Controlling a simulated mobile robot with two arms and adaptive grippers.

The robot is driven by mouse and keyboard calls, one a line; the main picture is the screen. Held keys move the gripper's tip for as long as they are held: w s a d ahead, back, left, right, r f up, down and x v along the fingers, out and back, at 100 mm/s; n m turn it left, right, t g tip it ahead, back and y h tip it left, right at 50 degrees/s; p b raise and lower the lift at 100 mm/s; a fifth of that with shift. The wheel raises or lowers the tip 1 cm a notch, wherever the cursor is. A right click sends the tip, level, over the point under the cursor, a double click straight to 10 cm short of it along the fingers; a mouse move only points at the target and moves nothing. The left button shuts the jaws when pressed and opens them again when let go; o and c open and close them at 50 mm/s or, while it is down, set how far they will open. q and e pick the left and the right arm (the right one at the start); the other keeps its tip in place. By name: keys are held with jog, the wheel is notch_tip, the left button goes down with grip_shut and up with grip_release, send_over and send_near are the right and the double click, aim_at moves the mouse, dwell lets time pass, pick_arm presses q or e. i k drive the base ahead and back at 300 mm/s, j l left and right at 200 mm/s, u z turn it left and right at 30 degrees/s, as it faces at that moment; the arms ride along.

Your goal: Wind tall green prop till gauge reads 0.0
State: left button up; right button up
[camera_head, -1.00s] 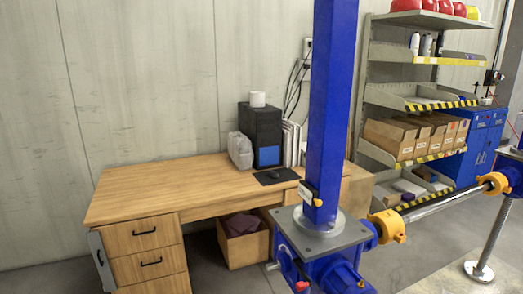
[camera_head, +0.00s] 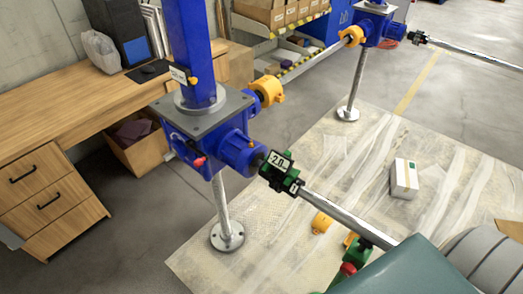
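No tall green prop shows clearly. A tall blue column (camera_head: 187,50) stands on a blue screw jack (camera_head: 210,140) with a grey top plate and a steel leg. A green-and-black collar (camera_head: 279,172) beside this jack carries a label reading 2.0, and a steel shaft (camera_head: 340,215) runs from it to the lower right. A green part (camera_head: 358,250) with a red knob shows at the bottom, partly hidden. A large teal body (camera_head: 410,272) covers the lower right corner; what it belongs to is unclear. Neither of my grippers is in view.
A second blue jack (camera_head: 372,24) on a steel leg stands at the back, with another shaft running right. A white box (camera_head: 403,178) lies on the plastic-covered floor sheet (camera_head: 330,170). A wooden desk (camera_head: 60,130) is at the left. Grey floor is clear at right back.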

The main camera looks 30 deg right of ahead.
aim_at(348, 269)
jog(key=z, duration=1.95)
jog(key=j+z, duration=0.15)
jog(key=j, duration=0.2)
jog(key=k+j+z, duration=0.15)
jog(key=j, duration=0.15)
